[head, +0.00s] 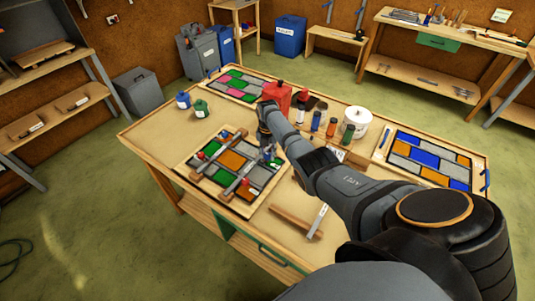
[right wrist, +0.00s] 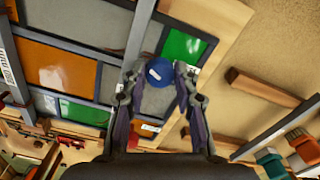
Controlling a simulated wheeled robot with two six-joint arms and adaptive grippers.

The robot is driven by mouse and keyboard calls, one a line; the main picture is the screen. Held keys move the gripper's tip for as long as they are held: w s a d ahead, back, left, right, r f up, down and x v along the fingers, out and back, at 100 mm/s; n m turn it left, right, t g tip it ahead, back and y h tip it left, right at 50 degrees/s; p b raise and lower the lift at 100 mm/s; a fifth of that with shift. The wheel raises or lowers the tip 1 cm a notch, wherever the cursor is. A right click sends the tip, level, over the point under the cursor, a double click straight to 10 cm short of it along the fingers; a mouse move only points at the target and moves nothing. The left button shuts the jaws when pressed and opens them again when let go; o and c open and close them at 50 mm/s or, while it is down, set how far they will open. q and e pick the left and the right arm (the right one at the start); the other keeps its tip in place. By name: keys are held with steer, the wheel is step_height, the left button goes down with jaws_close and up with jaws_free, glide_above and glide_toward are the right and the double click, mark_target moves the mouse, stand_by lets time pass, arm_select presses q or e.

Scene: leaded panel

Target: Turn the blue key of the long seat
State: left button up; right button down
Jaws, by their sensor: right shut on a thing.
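The leaded panel (head: 232,160), with orange, green, grey and white panes, lies in a wooden frame on the table. Grey bars cross it, with red keys (head: 245,182) on them. The blue key (right wrist: 159,72) is a round knob over the panel near a green corner pane. My right gripper (right wrist: 158,80) has its two fingers on either side of the blue key and is shut on it. In the head view my right gripper (head: 268,152) reaches down at the panel's right part, and the arm hides some of that area. My left gripper is not in view.
A red can (head: 277,96), several small bottles (head: 331,127) and a white tub (head: 356,121) stand behind my right arm. A wooden block (head: 296,222) lies right of the panel. Other coloured panels lie at the back left (head: 235,83) and right (head: 428,160).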

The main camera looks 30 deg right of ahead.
mark_target(268, 154)
steer(key=shift+w+r+n, duration=0.1)
steer(key=shift+n, duration=1.8)
steer(key=c, duration=1)
jaws_free()
step_height(268, 154, up, 12)
steer(key=shift+f, duration=0.1)
